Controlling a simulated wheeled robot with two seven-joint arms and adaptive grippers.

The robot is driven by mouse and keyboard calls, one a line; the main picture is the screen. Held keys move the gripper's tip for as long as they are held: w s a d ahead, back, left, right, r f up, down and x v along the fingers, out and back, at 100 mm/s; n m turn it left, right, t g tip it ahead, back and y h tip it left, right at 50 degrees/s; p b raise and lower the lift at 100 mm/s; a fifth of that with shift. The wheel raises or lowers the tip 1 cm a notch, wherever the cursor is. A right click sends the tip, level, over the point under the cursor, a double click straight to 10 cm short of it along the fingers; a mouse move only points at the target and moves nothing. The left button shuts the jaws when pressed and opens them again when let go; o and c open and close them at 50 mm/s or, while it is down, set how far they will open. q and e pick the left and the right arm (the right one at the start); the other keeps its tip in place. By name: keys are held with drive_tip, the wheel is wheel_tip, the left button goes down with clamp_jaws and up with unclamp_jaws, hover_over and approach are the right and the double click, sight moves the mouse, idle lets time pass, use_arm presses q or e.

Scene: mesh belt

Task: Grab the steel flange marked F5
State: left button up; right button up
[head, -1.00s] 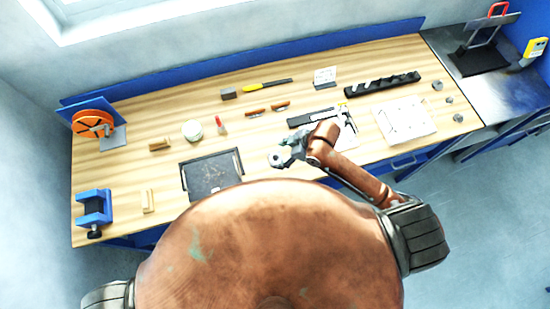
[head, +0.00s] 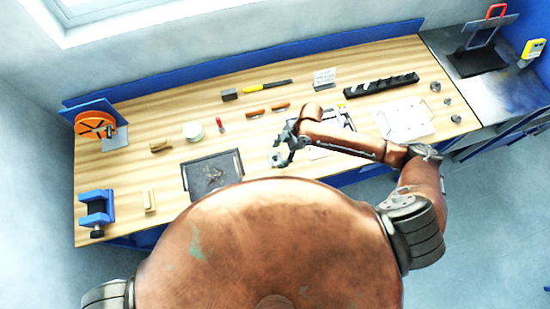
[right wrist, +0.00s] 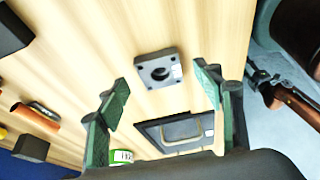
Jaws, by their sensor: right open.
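A square grey steel block with a round central hole, seemingly the flange (right wrist: 158,69), lies flat on the wooden bench in the right wrist view. It has corner holes and a pale label on one side, too small to read. In the head view the flange (head: 277,159) shows at the bench's front edge, partly by my gripper. My right gripper (head: 288,146) is open above and beside it. In the right wrist view the open fingers (right wrist: 163,94) are apart, with the flange beyond the gap between them, untouched. What seems my left arm's end (right wrist: 259,78) shows small at the right.
A black tray (head: 241,160) lies left of the flange, close to it. A round tin (head: 192,131), a red-capped item (head: 220,124) and wooden-handled tools (head: 256,113) lie farther back. A white plate (head: 405,120) lies to the right, beyond my forearm.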

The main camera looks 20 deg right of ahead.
drive_tip(key=shift+x, duration=0.95)
drive_tip(key=c, duration=1.4)
drive_tip(key=shift+r, duration=0.1)
drive_tip(key=shift+c, duration=0.7)
